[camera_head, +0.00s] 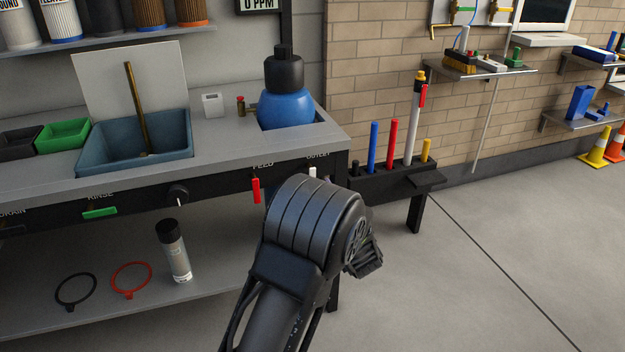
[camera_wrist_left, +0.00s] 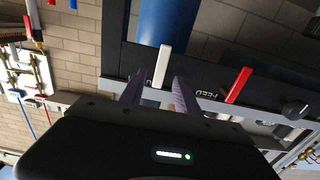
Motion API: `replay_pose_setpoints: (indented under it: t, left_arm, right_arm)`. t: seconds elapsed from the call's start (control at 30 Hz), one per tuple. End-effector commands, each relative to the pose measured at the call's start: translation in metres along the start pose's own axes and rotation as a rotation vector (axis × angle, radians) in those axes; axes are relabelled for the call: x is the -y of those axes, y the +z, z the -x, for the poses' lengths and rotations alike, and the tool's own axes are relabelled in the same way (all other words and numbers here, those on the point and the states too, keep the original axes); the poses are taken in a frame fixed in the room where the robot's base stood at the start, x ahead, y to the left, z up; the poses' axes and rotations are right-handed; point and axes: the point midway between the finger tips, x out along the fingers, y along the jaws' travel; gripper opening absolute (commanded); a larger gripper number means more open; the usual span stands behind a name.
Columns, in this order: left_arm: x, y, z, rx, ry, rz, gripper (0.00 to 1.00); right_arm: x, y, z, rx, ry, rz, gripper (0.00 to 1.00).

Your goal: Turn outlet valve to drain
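The outlet valve's white handle (camera_head: 312,172) sits under the OUTLET label on the bench's front panel, partly hidden by my left arm. In the left wrist view the white handle (camera_wrist_left: 162,65) stands out from the dark panel. My left gripper (camera_wrist_left: 159,79) is open, with its two fingers apart on either side of the handle in the picture. I cannot tell whether they touch it or how deep it lies between them. My right gripper is in neither view.
The red FEED handle (camera_head: 256,190) is close by on the left; it also shows in the left wrist view (camera_wrist_left: 238,84). A green RINSE handle (camera_head: 100,213) and black knob (camera_head: 178,194) are farther left. A tube rack (camera_head: 385,185) stands right. The floor right is clear.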

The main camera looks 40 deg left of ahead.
Motion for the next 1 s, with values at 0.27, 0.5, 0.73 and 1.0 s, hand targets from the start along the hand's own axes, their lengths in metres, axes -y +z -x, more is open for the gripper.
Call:
replay_pose_setpoints:
  t: [0.27, 0.5, 0.73, 1.0]
  left_arm:
    - [0.001, 0.002, -0.043, -0.001, -0.001, 0.000, 0.38]
    - [0.000, 0.001, -0.055, 0.001, 0.000, -0.002, 0.38]
    - [0.000, 0.001, -0.054, 0.001, 0.000, -0.001, 0.34]
    - [0.000, 0.000, -0.054, 0.001, 0.000, -0.001, 0.12]
  right_arm:
    - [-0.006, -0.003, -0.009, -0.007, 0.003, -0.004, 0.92]
    - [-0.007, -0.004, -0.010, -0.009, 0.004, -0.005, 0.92]
    - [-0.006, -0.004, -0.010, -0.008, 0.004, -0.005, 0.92]
    - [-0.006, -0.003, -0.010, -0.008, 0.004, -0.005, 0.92]
